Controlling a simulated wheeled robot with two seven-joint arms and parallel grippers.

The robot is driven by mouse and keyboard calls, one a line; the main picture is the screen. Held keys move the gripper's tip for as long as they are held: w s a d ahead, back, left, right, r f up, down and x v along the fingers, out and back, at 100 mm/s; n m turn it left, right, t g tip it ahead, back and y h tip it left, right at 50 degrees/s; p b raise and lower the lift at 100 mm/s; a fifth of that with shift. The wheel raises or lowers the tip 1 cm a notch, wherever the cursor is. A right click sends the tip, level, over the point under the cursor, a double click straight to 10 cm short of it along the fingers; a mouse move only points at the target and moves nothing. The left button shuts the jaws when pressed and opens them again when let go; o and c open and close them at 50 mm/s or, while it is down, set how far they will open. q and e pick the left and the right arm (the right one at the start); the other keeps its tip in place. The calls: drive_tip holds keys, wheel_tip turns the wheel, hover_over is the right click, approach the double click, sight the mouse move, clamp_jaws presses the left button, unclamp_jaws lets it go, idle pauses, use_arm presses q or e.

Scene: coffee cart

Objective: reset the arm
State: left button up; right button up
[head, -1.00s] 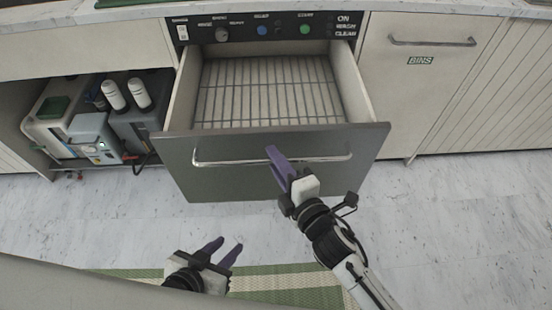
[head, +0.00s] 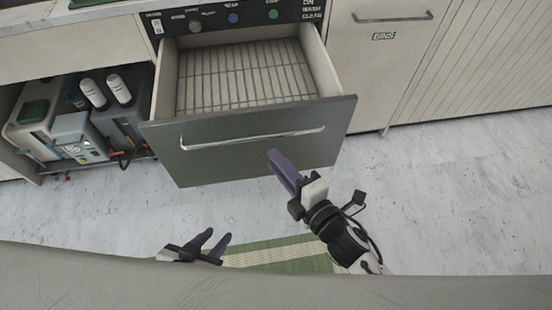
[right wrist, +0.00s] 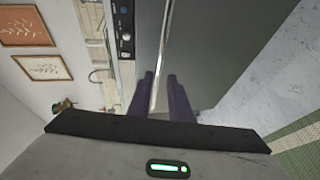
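My right gripper (head: 279,166) is in front of and below the handle (head: 250,138) of a pulled-out drawer, apart from it in the head view. In the right wrist view its two purple fingers (right wrist: 159,98) are spread, with the handle (right wrist: 161,60) ahead between their lines and nothing held. The drawer (head: 240,162) has a dark grey front and stands open, showing a bare wire rack (head: 245,80). My left gripper (head: 214,245) is low at the left, with its purple fingers apart and empty. Its arm is hidden behind a grey surface.
A grey surface (head: 300,290) crosses the bottom of the head view. A control panel (head: 235,15) sits above the drawer. Bottles and machines (head: 85,125) fill an open bay at the left. A BINS door (head: 380,65) is at the right. Floor (head: 450,190) is clear there.

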idle(0.4)
drive_tip(key=s+d+f+m+g+h, duration=0.1)
drive_tip(key=s+d+m+g+h, duration=0.1)
drive_tip(key=d+m+h, duration=0.4)
drive_tip(key=s+d+f+m+g+h, duration=0.1)
drive_tip(key=s+d+m+h, duration=0.1)
drive_tip(key=d+m, duration=0.8)
drive_tip(key=s+d+m+g+h, duration=0.1)
drive_tip(key=s+d+m+g, duration=0.25)
drive_tip(key=s, duration=0.45)
drive_tip(key=s+d+m+g, duration=0.3)
drive_tip(key=s+d, duration=0.1)
drive_tip(key=s, duration=0.3)
drive_tip(key=w+a+f+t+y, duration=0.1)
drive_tip(key=w+a+f+t, duration=0.1)
drive_tip(key=f, duration=0.3)
drive_tip(key=w+a+f+t+y, duration=0.1)
drive_tip(key=w+a+f+t, duration=0.1)
drive_tip(key=f, duration=0.3)
drive_tip(key=shift+w+a+f+t, duration=0.15)
drive_tip(key=shift+a+t, duration=0.4)
drive_tip(key=shift+a, duration=0.3)
